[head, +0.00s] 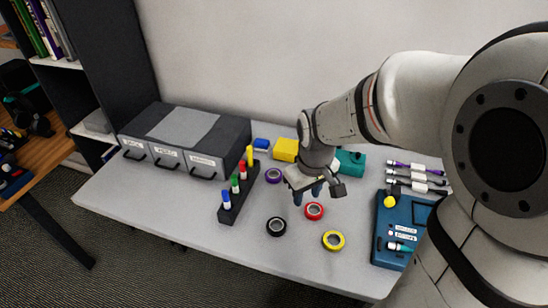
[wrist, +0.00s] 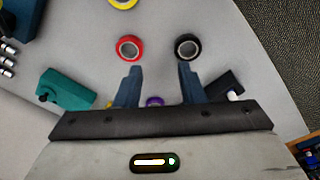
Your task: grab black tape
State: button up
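The black tape (head: 276,226) is a small ring lying flat on the white table, to the left of and nearer than my gripper in the head view. It also shows in the wrist view (wrist: 187,39), just beyond the right fingertip. My gripper (head: 308,194) is above the table and apart from the tape. In the wrist view its two blue fingers (wrist: 159,68) are spread with nothing between them. The red tape (head: 314,204) lies close to my gripper and shows beyond the left fingertip in the wrist view.
The yellow tape (head: 333,234) and purple tape (head: 273,170) lie on the table (head: 165,213). A dark marker rack (head: 239,199) stands left of the black tape. A blue case (head: 388,222) lies at right; grey drawers (head: 186,140) stand at back left. The table's front left is clear.

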aim_at(281, 220)
jog(key=w+a+f+n, duration=0.1)
jog(key=f, duration=0.1)
jog(key=w+a+f+n, duration=0.1)
jog(key=a+f, duration=0.1)
jog(key=f, duration=0.1)
jog(key=w+a+f+n+g+p, duration=0.1)
jog(key=w+a+f, duration=0.1)
jog(key=shift+f, duration=0.3)
jog(key=shift+a+f+p, duration=0.15)
jog(key=shift+f+p, duration=0.2)
jog(key=shift+f, duration=1.65)
jog(key=shift+a+f+p, duration=0.1)
jog(key=shift+f+p, duration=0.25)
jog(key=shift+f, duration=1.6)
grip_shut()
